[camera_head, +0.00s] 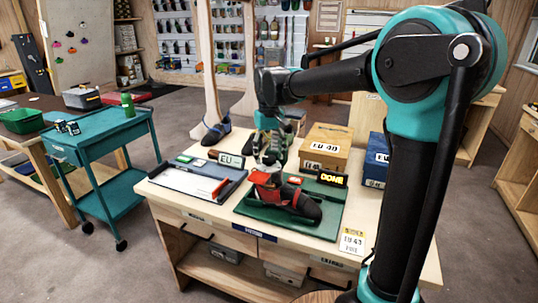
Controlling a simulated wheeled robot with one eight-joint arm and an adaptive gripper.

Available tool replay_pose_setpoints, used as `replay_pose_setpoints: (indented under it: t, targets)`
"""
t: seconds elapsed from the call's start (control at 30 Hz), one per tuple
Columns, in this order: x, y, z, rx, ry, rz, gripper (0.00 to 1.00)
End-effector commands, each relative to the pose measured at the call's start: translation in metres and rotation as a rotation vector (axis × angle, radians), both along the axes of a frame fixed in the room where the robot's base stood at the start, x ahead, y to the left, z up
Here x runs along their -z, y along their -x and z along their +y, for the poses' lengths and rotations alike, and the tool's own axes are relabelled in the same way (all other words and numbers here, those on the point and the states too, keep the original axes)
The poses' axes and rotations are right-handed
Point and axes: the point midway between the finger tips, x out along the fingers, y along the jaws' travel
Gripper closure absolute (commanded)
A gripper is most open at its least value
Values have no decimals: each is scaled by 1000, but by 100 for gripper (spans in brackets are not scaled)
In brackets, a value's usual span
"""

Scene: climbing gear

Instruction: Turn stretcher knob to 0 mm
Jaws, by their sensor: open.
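A dark climbing shoe (288,202) with red parts sits on a green base (253,210) on the wooden workbench. A red piece (260,178) stands up at the shoe's left end; it may be the stretcher knob, but it is too small to be sure, and no mm reading is legible. My gripper (269,157) is open and points down just above this left end. The fingers partly cover that area, so I cannot tell whether they touch anything.
A black sign reading DONE (331,179) stands behind the shoe. A sizing board (190,182) with an EU display (231,160) lies left of it. An orange EU 40 box (325,147) and a blue box (377,160) stand behind. A teal cart (100,140) is at left.

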Motion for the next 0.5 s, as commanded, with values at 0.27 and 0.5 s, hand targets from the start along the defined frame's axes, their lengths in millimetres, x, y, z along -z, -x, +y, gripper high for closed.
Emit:
replay_pose_setpoints:
  t: [0.27,0.5]
  targets:
    - [0,0,0,0,0,0,44]
    - [0,0,0,0,0,0,74]
